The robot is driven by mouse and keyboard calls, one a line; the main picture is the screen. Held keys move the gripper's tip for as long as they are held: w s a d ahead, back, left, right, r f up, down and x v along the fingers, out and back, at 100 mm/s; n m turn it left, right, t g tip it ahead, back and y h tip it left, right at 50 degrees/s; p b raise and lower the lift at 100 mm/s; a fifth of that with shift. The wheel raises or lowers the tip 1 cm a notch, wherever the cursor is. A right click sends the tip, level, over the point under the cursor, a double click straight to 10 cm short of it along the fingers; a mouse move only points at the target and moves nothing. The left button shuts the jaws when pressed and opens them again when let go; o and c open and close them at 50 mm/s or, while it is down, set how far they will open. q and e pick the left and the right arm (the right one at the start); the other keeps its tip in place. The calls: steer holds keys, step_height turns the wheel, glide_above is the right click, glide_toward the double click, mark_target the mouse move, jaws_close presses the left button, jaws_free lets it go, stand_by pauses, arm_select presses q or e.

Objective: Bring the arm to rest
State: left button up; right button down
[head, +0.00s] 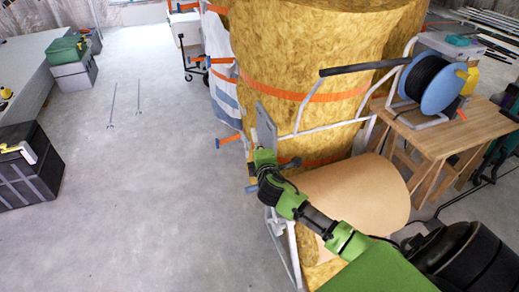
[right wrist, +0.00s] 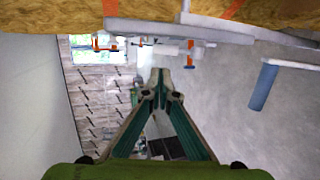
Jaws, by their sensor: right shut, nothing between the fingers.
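My right arm (head: 318,222) comes in from the lower right of the head view and reaches up and left in front of the insulation rolls. Its green end with the right gripper (head: 264,160) is beside a white tube frame; the fingers are hard to make out there. In the right wrist view the right gripper (right wrist: 161,84) shows clearly: its two fingers meet at the tips, with nothing between them. My left gripper is in neither view.
Tall yellow insulation rolls (head: 300,50) with orange straps and a white tube frame (head: 308,113) stand close to my right arm. A wooden table (head: 455,135) with a blue cable reel (head: 428,90) is at right. A black case (head: 30,170) is at far left. Grey floor between is mostly clear.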

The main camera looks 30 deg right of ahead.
steer(key=shift+s+a+r, duration=0.1)
steer(key=shift+s+a, duration=0.05)
steer(key=shift+s, duration=0.25)
